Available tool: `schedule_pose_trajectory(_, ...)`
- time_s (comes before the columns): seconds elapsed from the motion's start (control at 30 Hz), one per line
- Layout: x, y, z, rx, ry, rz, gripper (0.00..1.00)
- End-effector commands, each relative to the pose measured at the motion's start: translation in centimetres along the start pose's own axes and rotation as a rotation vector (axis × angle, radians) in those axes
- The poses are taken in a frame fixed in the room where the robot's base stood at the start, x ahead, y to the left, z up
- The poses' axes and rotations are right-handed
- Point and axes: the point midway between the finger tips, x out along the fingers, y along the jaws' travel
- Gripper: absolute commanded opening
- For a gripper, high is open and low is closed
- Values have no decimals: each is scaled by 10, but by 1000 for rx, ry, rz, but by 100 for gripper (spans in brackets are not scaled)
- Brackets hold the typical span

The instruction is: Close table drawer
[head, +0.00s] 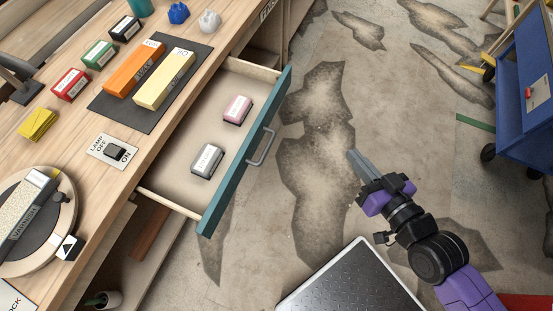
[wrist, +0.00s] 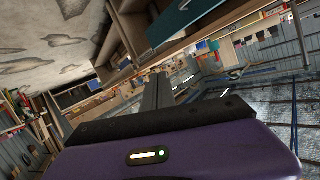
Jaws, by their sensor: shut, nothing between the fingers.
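The table drawer (head: 248,147) stands pulled out from the wooden table (head: 145,165). It has a teal front and a grey bar handle (head: 261,147). Inside the drawer lie a pink-and-white block (head: 237,109) and a grey block (head: 207,160). My gripper (head: 353,156) is shut and empty, to the right of the drawer front and apart from the handle, over the floor.
On the table are an orange block (head: 134,68) and a yellow block (head: 164,80) on a dark mat, a lamp switch (head: 114,151) and a round turntable (head: 65,186). A blue cart (head: 522,95) stands at the right. The floor between gripper and drawer is clear.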

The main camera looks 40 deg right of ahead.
Motion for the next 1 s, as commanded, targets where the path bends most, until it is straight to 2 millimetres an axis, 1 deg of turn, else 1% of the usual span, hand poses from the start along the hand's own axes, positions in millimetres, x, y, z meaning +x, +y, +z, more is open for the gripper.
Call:
schedule_pose_trajectory(0.03, 26, 23, 27, 81, -27, 26, 0)
schedule_pose_trajectory(0.1, 51, 46, 54, 216, -87, 43, 0)
schedule_pose_trajectory(0.2, 83, 64, 85, 420, -168, 28, 0)
schedule_pose_trajectory(0.3, 107, 68, 106, 626, -245, -36, 0)
schedule_pose_trajectory(0.4, 120, 58, 113, 817, -316, -150, 0)
schedule_pose_trajectory(0.5, 119, 39, 109, 967, -383, -288, 0)
schedule_pose_trajectory(0.57, 111, 26, 105, 1033, -425, -369, 0)
schedule_pose_trajectory(0.6, 104, 18, 105, 1065, -453, -415, 0)
schedule_pose_trajectory(0.7, 89, 0, 104, 1110, -508, -506, 0)
schedule_pose_trajectory(0.77, 84, -7, 103, 1115, -527, -538, 0)
schedule_pose_trajectory(0.87, 84, -13, 104, 1111, -544, -551, 0)
schedule_pose_trajectory(1.0, 95, -23, 106, 1109, -546, -552, 0)
